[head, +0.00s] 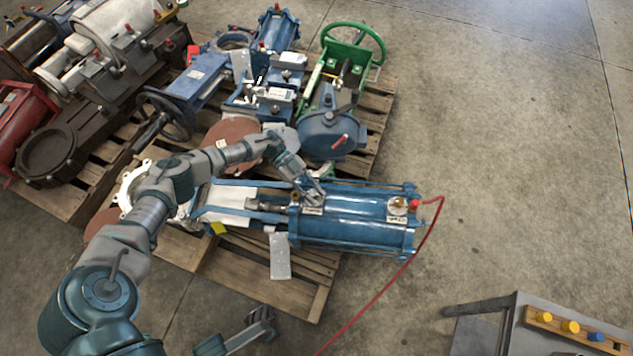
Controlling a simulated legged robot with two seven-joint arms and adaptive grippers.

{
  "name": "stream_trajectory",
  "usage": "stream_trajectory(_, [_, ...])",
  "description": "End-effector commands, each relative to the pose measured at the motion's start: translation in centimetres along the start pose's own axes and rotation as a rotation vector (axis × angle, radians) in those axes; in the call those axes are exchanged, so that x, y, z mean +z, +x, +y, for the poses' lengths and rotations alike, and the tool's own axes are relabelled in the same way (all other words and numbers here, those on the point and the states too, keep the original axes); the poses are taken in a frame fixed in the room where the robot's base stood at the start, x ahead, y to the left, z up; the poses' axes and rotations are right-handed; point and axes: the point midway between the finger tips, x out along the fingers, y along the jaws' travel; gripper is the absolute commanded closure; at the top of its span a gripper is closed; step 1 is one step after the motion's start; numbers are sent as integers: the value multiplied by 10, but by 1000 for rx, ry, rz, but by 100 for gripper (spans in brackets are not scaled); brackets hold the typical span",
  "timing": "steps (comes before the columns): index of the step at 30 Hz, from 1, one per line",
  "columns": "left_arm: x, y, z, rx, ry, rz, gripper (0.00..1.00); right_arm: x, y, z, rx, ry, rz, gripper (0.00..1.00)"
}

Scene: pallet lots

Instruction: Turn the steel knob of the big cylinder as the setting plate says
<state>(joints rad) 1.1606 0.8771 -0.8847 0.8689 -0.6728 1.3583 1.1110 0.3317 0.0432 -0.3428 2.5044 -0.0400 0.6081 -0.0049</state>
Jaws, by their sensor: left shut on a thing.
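The big blue cylinder (350,228) lies on its side on the front pallet, tie rods along it. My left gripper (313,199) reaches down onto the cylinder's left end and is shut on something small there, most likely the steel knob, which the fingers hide. A small pale plate (313,211) sits just below the fingertips; its marks are too small to read. Another round fitting (398,205) with a pale plate (397,219) is at the cylinder's right end, clear of my gripper. My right gripper (264,323) shows in part at the bottom, away from the cylinder; its opening is unclear.
A red hose (398,273) runs from the cylinder's right end across the floor. A green handwheel valve (352,45) and other blue valves stand behind on pallets. A grey bench (520,335) with yellow and blue knobs is at the lower right.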

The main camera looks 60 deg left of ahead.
Motion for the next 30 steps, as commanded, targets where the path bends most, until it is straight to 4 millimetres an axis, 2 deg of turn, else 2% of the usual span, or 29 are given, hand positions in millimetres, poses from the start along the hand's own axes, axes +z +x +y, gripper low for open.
stream_trajectory(9, [1,-2,-2,-7,1,-6,100,0,0,0,0,0,1,60])
stream_trajectory(10, [1,-2,-2,-7,1,-6,70,0,0,0,0,0,1,60])
stream_trajectory(13, [1,-2,-1,-6,1,-5,47,0,0,0,1,0,1,60])
stream_trajectory(23, [-1,-3,-1,-3,2,-3,47,-4,0,0,-1,0,3,60])
stream_trajectory(26, [0,-12,-1,-4,2,-4,47,-4,0,0,-1,0,4,60])
stream_trajectory(30, [0,-39,-2,-6,2,-4,47,-4,1,0,-1,0,4,60])
